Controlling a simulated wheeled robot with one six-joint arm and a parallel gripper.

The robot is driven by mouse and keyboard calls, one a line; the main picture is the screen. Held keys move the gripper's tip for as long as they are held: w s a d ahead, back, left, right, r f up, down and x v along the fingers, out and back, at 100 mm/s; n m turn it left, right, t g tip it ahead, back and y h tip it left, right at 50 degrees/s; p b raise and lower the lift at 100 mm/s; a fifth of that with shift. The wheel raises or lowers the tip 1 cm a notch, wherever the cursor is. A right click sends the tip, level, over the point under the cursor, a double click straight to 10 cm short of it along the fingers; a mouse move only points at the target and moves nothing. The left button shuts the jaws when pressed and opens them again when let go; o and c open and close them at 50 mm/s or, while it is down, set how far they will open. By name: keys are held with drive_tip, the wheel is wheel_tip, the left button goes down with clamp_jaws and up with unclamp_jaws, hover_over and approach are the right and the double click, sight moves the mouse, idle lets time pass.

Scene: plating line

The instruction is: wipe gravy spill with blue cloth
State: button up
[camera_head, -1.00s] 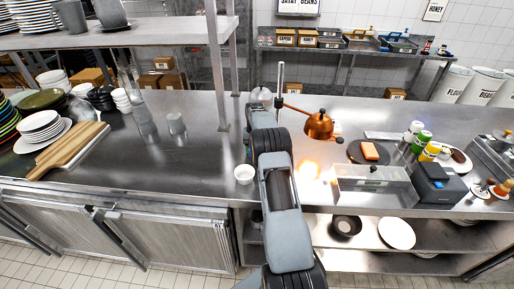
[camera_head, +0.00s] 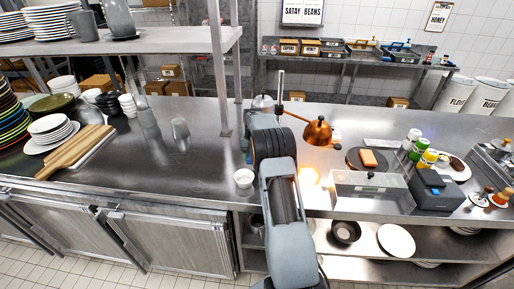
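My arm reaches away over the steel counter (camera_head: 205,170), and its links hide the counter behind them. My gripper's fingers do not show; they are hidden behind the arm or too small to make out. A small bluish patch (camera_head: 247,157) shows at the left edge of the arm, above a small white bowl (camera_head: 243,178); I cannot tell whether it is the blue cloth. No gravy spill can be made out on the visible counter.
A copper heat lamp (camera_head: 318,132) stands just right of the arm, with a bright glow below. Bottles (camera_head: 419,148), a dark box (camera_head: 437,188) and a clear-fronted bin (camera_head: 370,192) crowd the right. A shelf post (camera_head: 217,70) rises left. The middle-left counter is mostly clear.

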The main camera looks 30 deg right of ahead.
drive_tip(key=shift+r+p, duration=1.15)
drive_tip(key=shift+r, duration=1.05)
